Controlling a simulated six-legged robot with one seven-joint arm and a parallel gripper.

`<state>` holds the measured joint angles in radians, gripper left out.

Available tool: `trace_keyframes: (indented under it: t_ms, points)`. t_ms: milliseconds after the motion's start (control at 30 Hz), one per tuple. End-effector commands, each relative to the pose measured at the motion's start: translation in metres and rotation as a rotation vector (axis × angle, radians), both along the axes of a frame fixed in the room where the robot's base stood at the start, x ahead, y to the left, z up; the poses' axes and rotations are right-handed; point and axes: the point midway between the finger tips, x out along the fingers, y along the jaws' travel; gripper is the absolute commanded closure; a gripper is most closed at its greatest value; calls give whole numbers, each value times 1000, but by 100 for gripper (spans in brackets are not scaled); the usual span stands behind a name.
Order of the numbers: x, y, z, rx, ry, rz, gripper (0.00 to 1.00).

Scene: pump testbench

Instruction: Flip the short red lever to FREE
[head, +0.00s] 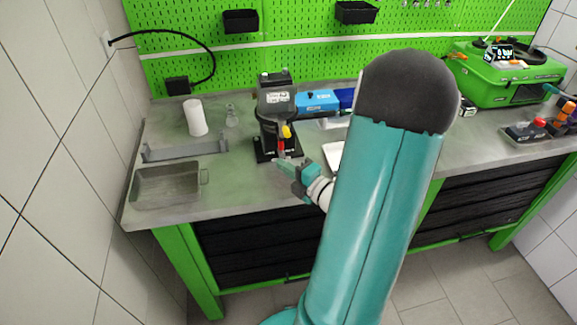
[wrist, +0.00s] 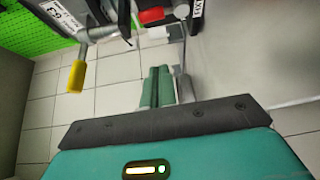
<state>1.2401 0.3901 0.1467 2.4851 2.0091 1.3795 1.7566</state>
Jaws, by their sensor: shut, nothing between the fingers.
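The pump unit (head: 274,100) is a dark device on a black base on the bench. A yellow-handled lever (head: 286,131) is on its front, and the short red lever (head: 281,147) is just below it. My gripper (head: 279,163) is shut and empty, close to the front of the red lever. In the wrist view the shut green fingers (wrist: 157,85) point toward the unit, with the yellow handle (wrist: 76,77) to their left. Contact and the lever's marking cannot be made out.
A grey tray (head: 166,187), a white cylinder (head: 195,117) and a small glass flask (head: 231,116) stand left of the unit. A blue box (head: 318,102) is behind it at right. My arm hides the middle of the bench. A green machine (head: 505,78) stands at the far right.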

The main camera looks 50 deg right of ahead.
Motion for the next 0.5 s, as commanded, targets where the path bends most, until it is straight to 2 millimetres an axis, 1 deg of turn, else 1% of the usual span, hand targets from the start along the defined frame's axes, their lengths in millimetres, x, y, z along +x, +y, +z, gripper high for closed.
trace_keyframes:
  t_ms: [33,100,367,400,500]
  points:
    - [10,1,0,0,-1,4,100]
    - [25,2,-1,0,-1,4,100]
    - [76,4,-2,1,-1,4,100]
    - [70,-8,-1,-1,0,-5,100]
    - [64,-22,-1,0,0,-3,100]
